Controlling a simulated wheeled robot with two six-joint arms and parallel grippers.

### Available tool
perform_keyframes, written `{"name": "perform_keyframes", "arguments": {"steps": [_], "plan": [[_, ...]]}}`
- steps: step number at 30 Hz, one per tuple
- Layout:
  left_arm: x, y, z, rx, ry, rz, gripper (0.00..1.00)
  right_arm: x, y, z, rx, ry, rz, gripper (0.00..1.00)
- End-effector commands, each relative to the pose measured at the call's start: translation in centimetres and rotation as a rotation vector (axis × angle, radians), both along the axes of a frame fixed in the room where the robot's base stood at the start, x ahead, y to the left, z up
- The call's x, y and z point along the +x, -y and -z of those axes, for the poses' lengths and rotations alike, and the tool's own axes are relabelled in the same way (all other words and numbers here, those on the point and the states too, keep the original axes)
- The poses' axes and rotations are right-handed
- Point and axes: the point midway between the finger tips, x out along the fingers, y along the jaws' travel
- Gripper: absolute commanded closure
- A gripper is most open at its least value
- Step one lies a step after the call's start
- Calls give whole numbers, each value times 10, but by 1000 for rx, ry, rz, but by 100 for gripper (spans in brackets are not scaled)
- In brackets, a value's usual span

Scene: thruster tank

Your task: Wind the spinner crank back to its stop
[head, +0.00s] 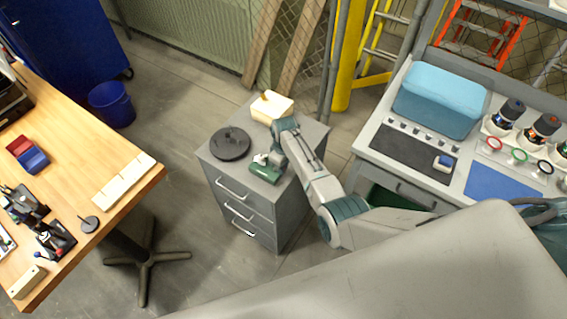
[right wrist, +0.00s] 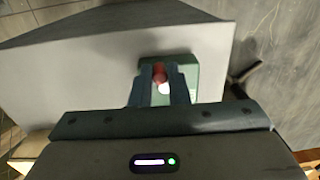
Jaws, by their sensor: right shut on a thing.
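The spinner is a small green box (head: 265,174) on the near right part of a grey drawer cabinet's top. In the right wrist view the green box (right wrist: 181,68) lies behind my fingers, with a red knob (right wrist: 158,72) and a white round part (right wrist: 164,88) between them. My right gripper (head: 263,160) reaches down over the green box. In the right wrist view its two fingers (right wrist: 160,85) are shut on the red knob, which I take for the crank's handle. The crank arm is mostly hidden by the gripper. My left gripper is not in view.
The grey cabinet (head: 246,206) also carries a black disc (head: 231,145) with a short post and a cream block (head: 272,107) at the back. A wooden table (head: 110,150) stands left, a grey workbench (head: 380,170) right. Floor is free between table and cabinet.

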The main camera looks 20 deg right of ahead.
Motion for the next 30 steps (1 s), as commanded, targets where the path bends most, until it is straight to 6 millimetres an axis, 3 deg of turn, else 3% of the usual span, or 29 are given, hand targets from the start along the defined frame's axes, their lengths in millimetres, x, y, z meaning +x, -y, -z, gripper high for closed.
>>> {"name": "perform_keyframes", "arguments": {"steps": [30], "plan": [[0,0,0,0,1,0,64,-9,-27,-1,2,2,964,100]]}}
